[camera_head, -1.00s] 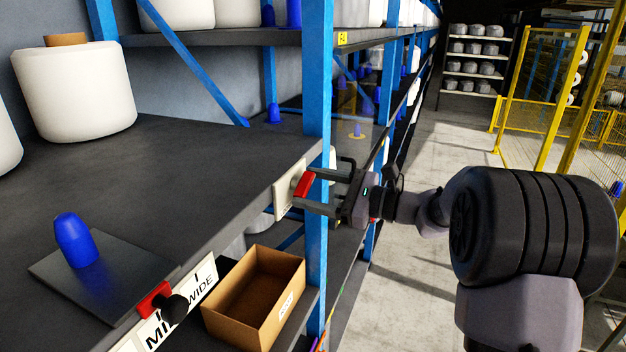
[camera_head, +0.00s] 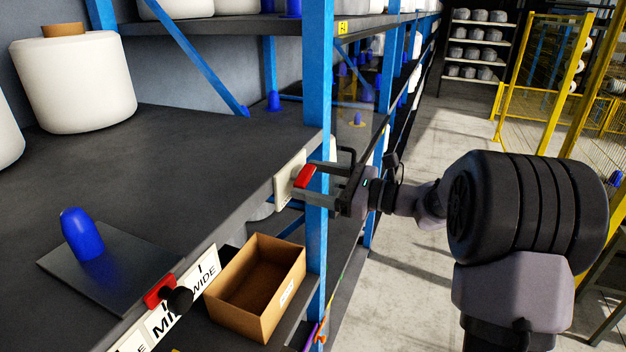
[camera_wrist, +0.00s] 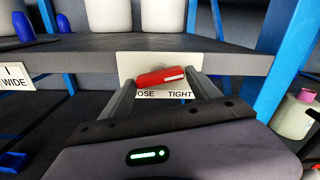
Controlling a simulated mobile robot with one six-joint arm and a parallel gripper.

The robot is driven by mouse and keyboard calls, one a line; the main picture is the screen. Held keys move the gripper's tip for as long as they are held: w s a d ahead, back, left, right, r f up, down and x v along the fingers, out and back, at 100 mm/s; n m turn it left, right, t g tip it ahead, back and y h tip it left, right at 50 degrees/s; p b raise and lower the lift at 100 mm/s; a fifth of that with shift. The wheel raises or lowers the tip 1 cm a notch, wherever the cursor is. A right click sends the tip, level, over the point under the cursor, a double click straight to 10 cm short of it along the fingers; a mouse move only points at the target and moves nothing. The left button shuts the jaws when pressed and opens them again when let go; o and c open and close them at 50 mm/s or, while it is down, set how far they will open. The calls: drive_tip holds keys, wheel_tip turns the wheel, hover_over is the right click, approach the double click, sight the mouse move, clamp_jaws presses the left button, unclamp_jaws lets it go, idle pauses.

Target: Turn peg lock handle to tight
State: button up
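The peg lock handle (camera_head: 305,176) is a red bar on a pale plate (camera_head: 285,185) at the shelf's front edge, beside the blue upright. In the wrist view the handle (camera_wrist: 160,76) lies nearly level, its right end slightly higher. Below it, the plate (camera_wrist: 130,66) reads "OSE" at left and "TIGHT" at right. My gripper (camera_head: 303,178) reaches in from the right with its fingers apart. In the wrist view my gripper (camera_wrist: 162,83) has one finger near each end of the handle. Whether either finger touches it is unclear.
The blue upright (camera_head: 317,100) stands close to my gripper. A cardboard box (camera_head: 257,285) sits below the shelf (camera_head: 200,170). A blue peg (camera_head: 82,234) on a dark plate and another red handle (camera_head: 160,291) with a black knob are at left. The aisle floor (camera_head: 425,240) is clear.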

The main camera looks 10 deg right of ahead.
drive_tip(key=shift+o, duration=0.9)
drive_tip(key=b+v, duration=0.2)
drive_tip(key=v, duration=1.5)
drive_tip(key=shift+d+b, duration=0.2)
drive_tip(key=shift+b, duration=0.1)
drive_tip(key=shift+s+r, duration=0.1)
